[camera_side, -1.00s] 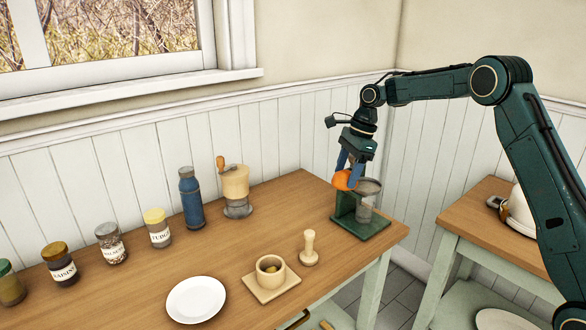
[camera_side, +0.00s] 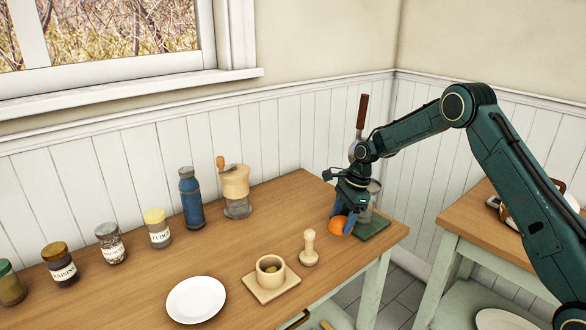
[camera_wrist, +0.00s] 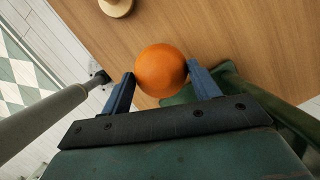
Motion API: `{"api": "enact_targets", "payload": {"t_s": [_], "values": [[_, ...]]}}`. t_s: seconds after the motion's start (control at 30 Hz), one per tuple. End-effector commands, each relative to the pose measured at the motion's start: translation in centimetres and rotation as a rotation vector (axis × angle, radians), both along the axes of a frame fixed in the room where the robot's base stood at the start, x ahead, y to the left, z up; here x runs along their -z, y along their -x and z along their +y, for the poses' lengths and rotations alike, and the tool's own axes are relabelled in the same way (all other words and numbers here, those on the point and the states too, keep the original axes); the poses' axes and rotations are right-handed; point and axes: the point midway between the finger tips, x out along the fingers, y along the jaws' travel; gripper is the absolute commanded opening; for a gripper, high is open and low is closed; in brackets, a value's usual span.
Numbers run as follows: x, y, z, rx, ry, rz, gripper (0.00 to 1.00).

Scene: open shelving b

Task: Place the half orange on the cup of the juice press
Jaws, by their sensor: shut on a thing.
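The half orange (camera_side: 339,226) is held between the two blue fingers of my gripper (camera_side: 341,222), low at the near left side of the juice press. In the wrist view the orange (camera_wrist: 161,70) shows its round peel between the fingertips, over bare wood; its cut face is hidden. I cannot tell whether it touches the table. The juice press has a green base (camera_side: 374,230) and a lever with a brown handle (camera_side: 362,112) standing upright. My gripper and wrist hide much of the press, and its cup is mostly covered.
A wooden pestle (camera_side: 309,248) stands left of the press, near a mortar on a square board (camera_side: 262,290). A white plate (camera_side: 196,299), a grinder (camera_side: 236,190), a blue bottle (camera_side: 191,199) and several jars stand further left. The table's right edge is close to the press.

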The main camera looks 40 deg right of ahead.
Motion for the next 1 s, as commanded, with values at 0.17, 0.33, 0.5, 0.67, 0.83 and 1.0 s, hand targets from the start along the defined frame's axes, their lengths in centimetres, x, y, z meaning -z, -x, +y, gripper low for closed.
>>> {"api": "enact_targets", "payload": {"t_s": [0.17,0.33,0.5,0.67,0.83,1.0], "values": [[1.0,-0.1,0.0,-0.001,0.000,-0.001,0.37],[1.1,0.0,0.0,-0.001,0.000,-0.001,0.37],[2.5,0.0,0.0,-0.001,0.000,0.002,0.37],[4.2,0.0,0.0,0.000,-0.001,0.002,0.37],[4.9,0.0,0.0,-0.001,0.000,-0.001,0.37],[4.9,0.0,0.0,-0.001,0.000,-0.001,0.37]]}}
